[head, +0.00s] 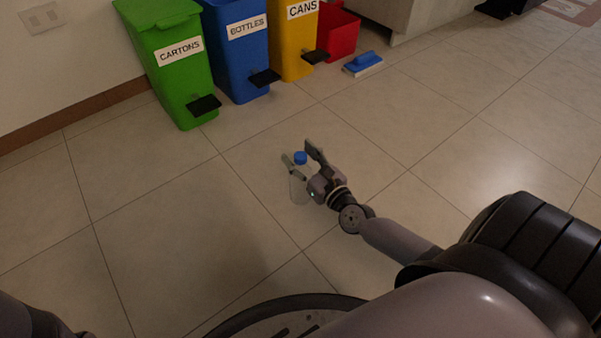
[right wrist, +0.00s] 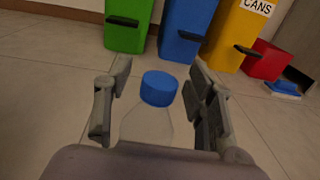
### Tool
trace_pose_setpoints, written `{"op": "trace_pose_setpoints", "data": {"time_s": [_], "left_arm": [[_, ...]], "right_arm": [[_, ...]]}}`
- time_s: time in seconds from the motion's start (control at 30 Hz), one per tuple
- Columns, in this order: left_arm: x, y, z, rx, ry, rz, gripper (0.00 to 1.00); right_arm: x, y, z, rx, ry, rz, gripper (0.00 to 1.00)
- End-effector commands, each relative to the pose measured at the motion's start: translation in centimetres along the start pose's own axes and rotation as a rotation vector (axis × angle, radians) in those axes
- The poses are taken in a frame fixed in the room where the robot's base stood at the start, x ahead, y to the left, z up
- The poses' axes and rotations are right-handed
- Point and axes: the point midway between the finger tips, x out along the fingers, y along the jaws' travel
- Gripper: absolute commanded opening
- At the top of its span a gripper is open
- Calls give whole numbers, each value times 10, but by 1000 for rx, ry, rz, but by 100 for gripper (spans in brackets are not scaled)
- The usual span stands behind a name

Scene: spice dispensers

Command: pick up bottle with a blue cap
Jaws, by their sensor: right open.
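A clear bottle with a blue cap (head: 301,158) stands upright on the tiled floor. In the right wrist view the bottle (right wrist: 146,125) sits between the two fingers, its blue cap at the top and its lower part hidden by my gripper's body. My right gripper (head: 300,160) is open around the bottle, one finger on each side. In the right wrist view a gap shows between the bottle and each finger of the gripper (right wrist: 160,100). My left gripper is not in view.
A green CARTONS bin (head: 172,75), a blue BOTTLES bin (head: 238,60) and a yellow CANS bin (head: 290,45) stand along the wall. A red container (head: 341,35) and a blue-and-white brush-like object (head: 363,64) are to their right. The floor around the bottle is clear.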

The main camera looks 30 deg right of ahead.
Motion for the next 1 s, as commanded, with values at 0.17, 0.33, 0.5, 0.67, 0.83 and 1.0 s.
{"op": "trace_pose_setpoints", "data": {"time_s": [0.17,0.33,0.5,0.67,0.83,1.0], "left_arm": [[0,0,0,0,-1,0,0],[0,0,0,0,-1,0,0],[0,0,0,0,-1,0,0],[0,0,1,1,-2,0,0],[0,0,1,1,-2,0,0],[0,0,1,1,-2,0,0]], "right_arm": [[0,0,0,0,0,0,46],[0,0,0,0,0,0,35],[0,0,0,0,0,0,24],[0,0,0,0,0,0,13],[0,0,0,0,0,0,2],[0,0,0,0,-1,0,0]]}}
